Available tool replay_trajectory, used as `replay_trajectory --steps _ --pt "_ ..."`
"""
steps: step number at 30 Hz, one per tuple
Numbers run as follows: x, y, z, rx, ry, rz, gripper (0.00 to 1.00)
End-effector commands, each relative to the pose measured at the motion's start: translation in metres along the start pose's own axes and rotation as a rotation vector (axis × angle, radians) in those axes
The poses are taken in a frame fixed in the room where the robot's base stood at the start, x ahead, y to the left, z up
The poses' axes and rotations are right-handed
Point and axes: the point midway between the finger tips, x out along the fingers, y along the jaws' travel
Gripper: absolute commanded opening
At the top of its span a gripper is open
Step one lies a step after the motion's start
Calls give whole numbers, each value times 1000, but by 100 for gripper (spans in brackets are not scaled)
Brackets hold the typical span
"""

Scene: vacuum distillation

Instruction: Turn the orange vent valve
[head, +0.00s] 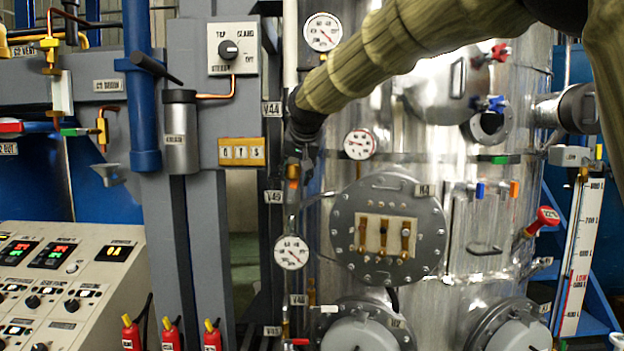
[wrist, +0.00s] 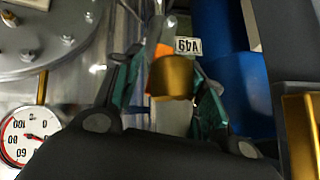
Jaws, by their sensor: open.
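My gripper (head: 300,152) reaches down to the valve from above in the head view. In the wrist view my gripper (wrist: 170,85) is open, with a green-lined finger on each side of the valve. Contact with the fingers cannot be told. The arm and fingers hide part of the handle in the head view.
A pressure gauge (head: 292,252) sits just below the valve, and another gauge (head: 360,144) is to its right. A round flange (head: 345,240) projects from the vessel nearby. A grey column (head: 207,250) stands to the left. A tag (wrist: 187,46) is close behind the valve.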

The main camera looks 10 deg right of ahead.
Motion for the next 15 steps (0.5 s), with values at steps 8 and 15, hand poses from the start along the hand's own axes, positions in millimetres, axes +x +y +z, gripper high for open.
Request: replay_trajectory --steps 8,15 --pt "-38 6 16 -1 0 1 41" --pt "-60 12 35 -1 0 1 41"
